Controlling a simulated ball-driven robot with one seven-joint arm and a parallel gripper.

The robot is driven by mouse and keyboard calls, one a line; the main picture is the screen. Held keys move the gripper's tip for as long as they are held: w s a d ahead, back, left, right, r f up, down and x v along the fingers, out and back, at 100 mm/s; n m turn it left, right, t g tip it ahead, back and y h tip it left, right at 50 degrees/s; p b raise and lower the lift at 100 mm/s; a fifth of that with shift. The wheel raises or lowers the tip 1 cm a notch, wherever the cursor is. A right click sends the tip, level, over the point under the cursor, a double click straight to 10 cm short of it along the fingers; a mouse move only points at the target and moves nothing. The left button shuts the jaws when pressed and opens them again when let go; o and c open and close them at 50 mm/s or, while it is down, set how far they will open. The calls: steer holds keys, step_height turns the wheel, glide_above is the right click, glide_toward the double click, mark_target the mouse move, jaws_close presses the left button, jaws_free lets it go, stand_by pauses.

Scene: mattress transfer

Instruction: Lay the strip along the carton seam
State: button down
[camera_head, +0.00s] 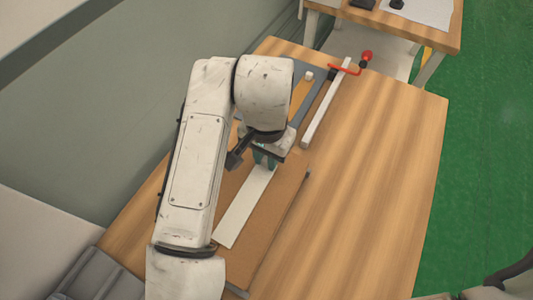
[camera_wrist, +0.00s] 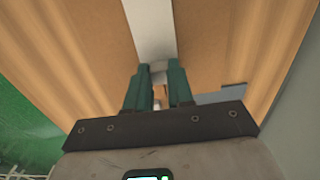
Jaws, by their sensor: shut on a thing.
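A long white strip (camera_head: 244,208) runs over the brown carton (camera_head: 268,232) on the wooden table. My gripper (camera_head: 263,158) is at the strip's far end, partly hidden by my arm in the head view. In the wrist view, the teal fingers of my gripper (camera_wrist: 159,70) are shut on the end of the strip (camera_wrist: 150,28), which runs away between two brown carton panels (camera_wrist: 100,40). I cannot tell whether the strip touches the carton along its length. The seam itself is hidden, apparently under the strip.
Behind the carton are a grey frame (camera_head: 313,92), a white bar (camera_head: 325,107) and a red-handled tool (camera_head: 350,69). The wooden table (camera_head: 370,170) is clear to the right. A second table (camera_head: 420,30) stands at the back, over a green floor (camera_head: 490,140).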

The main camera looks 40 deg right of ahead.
steer(key=c, duration=1)
jaws_free()
step_height(320, 180, up, 12)
steer(key=shift+r+p, duration=0.15)
steer(key=shift+p, duration=0.25)
